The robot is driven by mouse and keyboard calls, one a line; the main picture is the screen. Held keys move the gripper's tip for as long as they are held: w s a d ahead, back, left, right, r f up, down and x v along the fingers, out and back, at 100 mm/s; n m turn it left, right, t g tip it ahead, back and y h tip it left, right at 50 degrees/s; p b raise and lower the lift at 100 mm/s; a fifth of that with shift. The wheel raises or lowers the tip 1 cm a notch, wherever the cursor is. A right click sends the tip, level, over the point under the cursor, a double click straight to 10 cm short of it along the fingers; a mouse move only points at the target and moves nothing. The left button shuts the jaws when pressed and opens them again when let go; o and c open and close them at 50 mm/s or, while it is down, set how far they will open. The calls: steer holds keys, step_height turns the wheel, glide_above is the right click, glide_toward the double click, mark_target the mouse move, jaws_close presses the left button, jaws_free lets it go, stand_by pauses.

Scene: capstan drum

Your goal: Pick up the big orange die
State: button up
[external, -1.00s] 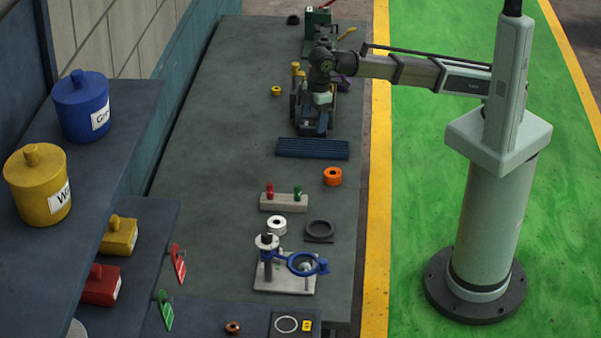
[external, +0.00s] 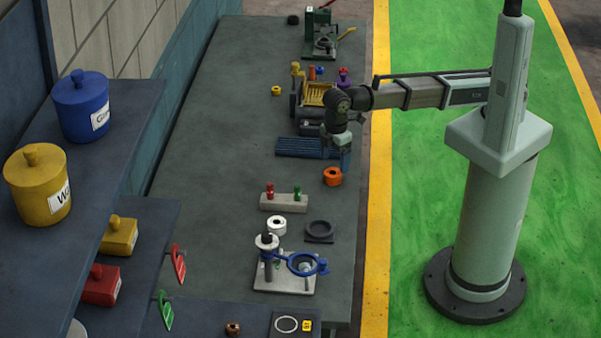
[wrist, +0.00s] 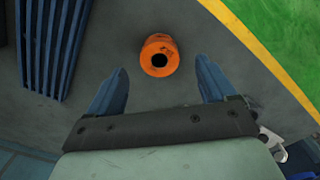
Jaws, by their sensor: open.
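The big orange die (external: 332,176) is a short round orange piece with a dark central hole. It sits on the grey bench near its right edge. In the wrist view the die (wrist: 160,56) lies ahead of my fingertips, roughly midway between their lines. My gripper (external: 338,160) is just above and behind the die in the external view, apart from it. Its two blue fingers (wrist: 158,84) are spread and hold nothing.
A blue ribbed mat (external: 300,147) lies to the left of my gripper. A block with red and green pegs (external: 284,203), a white ring (external: 277,225) and a dark ring (external: 319,230) stand nearer the camera. Bench around the die is clear.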

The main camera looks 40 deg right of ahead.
mark_target(333, 172)
steer(key=shift+a+f, duration=0.2)
steer(key=shift+f, duration=2.75)
steer(key=shift+c, duration=0.4)
steer(key=c, duration=1.4)
steer(key=shift+r, duration=0.1)
steer(key=shift+c, duration=0.2)
